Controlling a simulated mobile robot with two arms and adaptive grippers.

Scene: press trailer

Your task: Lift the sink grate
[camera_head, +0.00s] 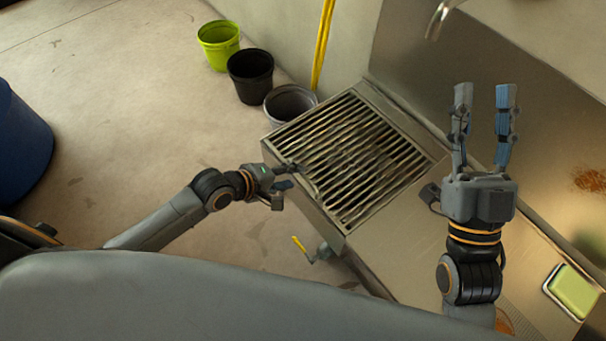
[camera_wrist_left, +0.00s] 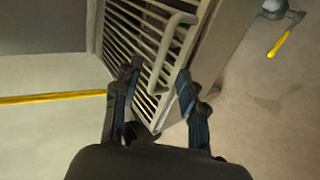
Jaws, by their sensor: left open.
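The sink grate (camera_head: 350,158) is a metal grid of parallel bars lying in the top of the steel sink unit. In the left wrist view the grate (camera_wrist_left: 132,28) is seen at an angle, with a raised bar handle (camera_wrist_left: 166,50) along its edge. My left gripper (camera_head: 291,177) is at the grate's left edge. Its open fingers also show in the left wrist view (camera_wrist_left: 158,82), around the near end of the handle; contact cannot be told. My right gripper (camera_head: 485,97) is open and empty, pointing up, right of the grate.
The steel counter (camera_head: 418,240) continues right of the grate, with a green sponge in a dish (camera_head: 572,291). A lime bucket (camera_head: 218,45), black bucket (camera_head: 250,75) and grey bucket (camera_head: 289,103) stand behind. A yellow pole (camera_head: 322,45) leans there. A yellow-handled valve (camera_head: 300,245) is below.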

